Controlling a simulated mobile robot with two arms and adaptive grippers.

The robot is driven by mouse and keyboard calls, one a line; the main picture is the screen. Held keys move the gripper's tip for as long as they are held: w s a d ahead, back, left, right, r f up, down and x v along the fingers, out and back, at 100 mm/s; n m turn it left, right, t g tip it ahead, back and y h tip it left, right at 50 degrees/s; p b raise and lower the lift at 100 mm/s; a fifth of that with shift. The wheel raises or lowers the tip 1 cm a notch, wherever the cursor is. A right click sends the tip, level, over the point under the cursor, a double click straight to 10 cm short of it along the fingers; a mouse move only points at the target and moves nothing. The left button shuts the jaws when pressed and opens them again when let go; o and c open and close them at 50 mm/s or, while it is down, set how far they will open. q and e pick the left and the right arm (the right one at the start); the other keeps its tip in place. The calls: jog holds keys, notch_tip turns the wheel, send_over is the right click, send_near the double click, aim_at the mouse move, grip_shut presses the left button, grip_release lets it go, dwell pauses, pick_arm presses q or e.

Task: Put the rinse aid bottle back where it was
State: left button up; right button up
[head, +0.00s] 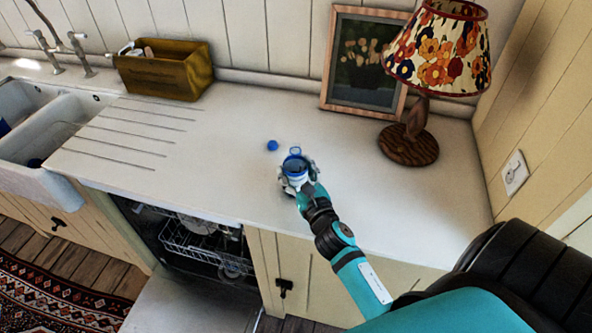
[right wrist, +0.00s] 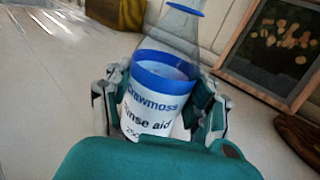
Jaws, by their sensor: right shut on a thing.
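The rinse aid bottle (head: 295,164) is above or on the white countertop, right of the open dishwasher; I cannot tell whether its base touches the counter. In the right wrist view the bottle (right wrist: 158,95) has a white label reading "Rinse aid", blue bands and a clear upper part. It looks upright. My right gripper (head: 296,180) is shut around its body, with a finger on each side in the right wrist view (right wrist: 160,108). A small round blue thing, perhaps a cap (head: 272,145), lies on the counter just left of the bottle. My left gripper is not in view.
A mustard-coloured box (head: 165,75) stands at the back left, near the sink (head: 62,125). A framed picture (head: 360,65) and a flowered lamp (head: 436,50) stand at the back right. The dishwasher (head: 195,240) is open below the counter. The counter around the bottle is mostly clear.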

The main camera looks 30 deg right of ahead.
jog(key=shift+d+f, duration=0.1)
jog(key=shift+f, duration=0.05)
jog(key=o, duration=1.3)
jog(key=shift+s+r, duration=0.1)
jog(key=shift+r, duration=0.1)
jog(key=b+v, duration=0.3)
jog(key=v, duration=0.7)
jog(key=shift+s+f, duration=0.15)
jog(key=shift+s, duration=0.2)
jog(key=shift+s+a+r, duration=0.2)
jog(key=shift+s+a, duration=0.05)
jog(key=shift+s, duration=0.3)
